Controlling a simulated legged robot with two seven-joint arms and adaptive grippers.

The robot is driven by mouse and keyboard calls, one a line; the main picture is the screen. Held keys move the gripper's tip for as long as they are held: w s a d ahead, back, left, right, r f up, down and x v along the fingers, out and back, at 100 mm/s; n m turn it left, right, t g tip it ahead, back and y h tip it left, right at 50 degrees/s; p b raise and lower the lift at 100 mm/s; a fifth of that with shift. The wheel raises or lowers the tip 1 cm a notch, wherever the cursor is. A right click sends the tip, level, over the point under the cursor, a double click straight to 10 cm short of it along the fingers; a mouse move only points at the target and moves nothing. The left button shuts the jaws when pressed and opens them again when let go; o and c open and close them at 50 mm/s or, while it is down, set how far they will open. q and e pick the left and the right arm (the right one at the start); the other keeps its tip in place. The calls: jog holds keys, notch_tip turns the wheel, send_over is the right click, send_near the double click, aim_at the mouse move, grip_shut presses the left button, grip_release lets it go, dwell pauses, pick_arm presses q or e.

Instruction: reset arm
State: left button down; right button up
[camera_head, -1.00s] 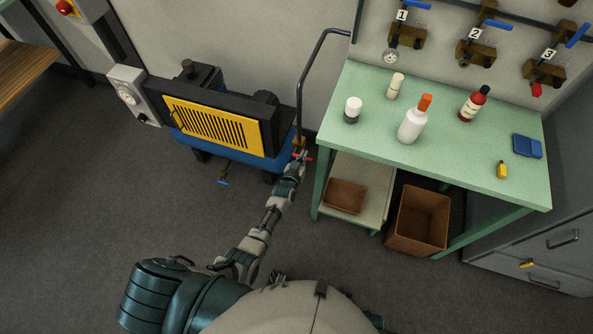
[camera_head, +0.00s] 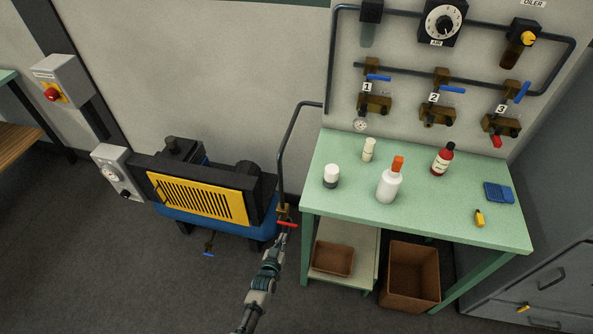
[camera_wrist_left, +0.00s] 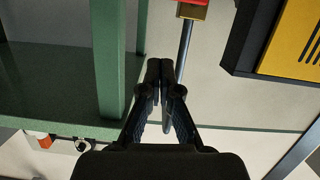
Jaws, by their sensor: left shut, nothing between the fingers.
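My left gripper (camera_head: 279,238) reaches up from the bottom of the head view, near the compressor's right end. It is shut and empty, just below a red valve handle (camera_head: 287,224) on the pipe. In the left wrist view the black fingers (camera_wrist_left: 160,68) are closed together with nothing between them. The red handle (camera_wrist_left: 203,3) and brass valve body (camera_wrist_left: 192,12) show at the top edge there, apart from the fingertips. My right gripper is out of view.
The compressor with a yellow grille (camera_head: 200,197) stands left of the arm. The green bench (camera_head: 430,215) to the right carries bottles. Brown bins (camera_head: 412,275) stand beneath it. Numbered valves (camera_head: 437,110) line the wall. Open floor (camera_head: 130,280) lies at lower left.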

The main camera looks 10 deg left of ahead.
pick_arm(q)
jog(key=s+f+m+g, duration=0.2)
jog(key=s+f+g, duration=0.5)
jog(key=s+f, duration=1.2)
jog(key=s+a+f+g, duration=0.2)
jog(key=s+f, duration=0.2)
jog(key=s, duration=0.5)
jog(key=s+a+f+g, duration=0.1)
jog(key=s+f, duration=0.3)
jog(key=s, duration=0.5)
jog(key=s+a+f+g, duration=0.2)
jog(key=s+f+g, duration=0.2)
jog(key=s, duration=0.5)
jog(key=shift+a+f+m+y, duration=0.25)
jog(key=shift+a+m+y, duration=0.05)
jog(key=shift+m, duration=0.1)
